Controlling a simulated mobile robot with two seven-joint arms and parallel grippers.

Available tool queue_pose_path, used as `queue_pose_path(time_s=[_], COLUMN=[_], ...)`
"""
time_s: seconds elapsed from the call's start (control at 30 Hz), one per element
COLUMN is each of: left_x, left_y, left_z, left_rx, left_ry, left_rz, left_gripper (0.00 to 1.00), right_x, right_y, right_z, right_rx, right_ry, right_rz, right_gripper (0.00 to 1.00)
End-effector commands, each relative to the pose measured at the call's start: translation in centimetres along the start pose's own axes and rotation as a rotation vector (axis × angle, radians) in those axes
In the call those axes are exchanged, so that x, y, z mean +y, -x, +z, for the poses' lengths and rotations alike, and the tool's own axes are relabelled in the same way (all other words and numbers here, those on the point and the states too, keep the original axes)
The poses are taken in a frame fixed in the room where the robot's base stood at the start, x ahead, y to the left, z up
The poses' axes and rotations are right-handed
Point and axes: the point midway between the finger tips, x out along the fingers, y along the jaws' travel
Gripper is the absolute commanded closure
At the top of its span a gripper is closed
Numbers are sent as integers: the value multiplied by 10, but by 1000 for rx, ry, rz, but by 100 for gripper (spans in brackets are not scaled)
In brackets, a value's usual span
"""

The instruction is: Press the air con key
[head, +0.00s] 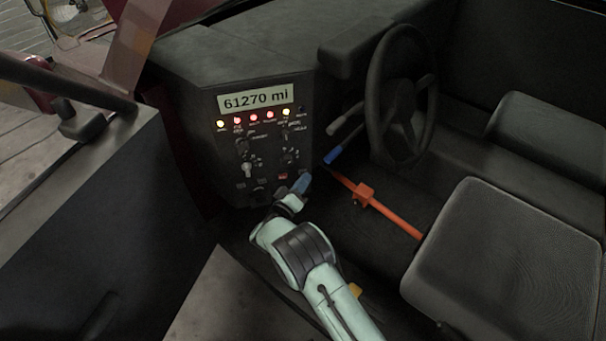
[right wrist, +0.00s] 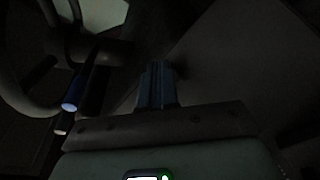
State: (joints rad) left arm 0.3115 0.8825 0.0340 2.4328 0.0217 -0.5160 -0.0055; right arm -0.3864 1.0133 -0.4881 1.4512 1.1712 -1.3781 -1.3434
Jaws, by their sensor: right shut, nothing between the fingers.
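The dark dashboard panel (head: 217,158) carries a lit display (head: 255,98) reading "61270 mi", a row of lit lamps, several knobs, and small keys low down. One small red-orange key (head: 283,176) shows just left of my right gripper. Labels are too small to read, so I cannot tell which key is the air con key. My right gripper (head: 303,182) is shut and empty, its bluish fingertips close to the panel's lower right. I cannot tell whether it touches. In the right wrist view, its closed fingers (right wrist: 157,83) point at a dark surface. My left gripper is not in view.
Right of the panel are a steering wheel (head: 371,95), a blue-tipped lever (head: 333,155) and a grey-tipped lever (head: 336,127). An orange bar (head: 398,221) with a block crosses the floor toward a dark seat (head: 510,255). The blue tip (right wrist: 70,105) also shows in the right wrist view.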

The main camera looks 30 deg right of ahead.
Motion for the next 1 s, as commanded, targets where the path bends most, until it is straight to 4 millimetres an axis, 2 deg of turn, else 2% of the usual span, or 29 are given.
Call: queue_pose_path(time_s=[0.53,1.0], left_x=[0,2], left_y=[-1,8], left_z=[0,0], left_rx=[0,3], left_ry=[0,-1], left_rz=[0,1], left_gripper=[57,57], right_x=[0,5], right_y=[-1,6], right_z=[-1,4], right_rx=[0,0], right_ry=[0,0], right_rz=[0,0], right_gripper=[100,100])
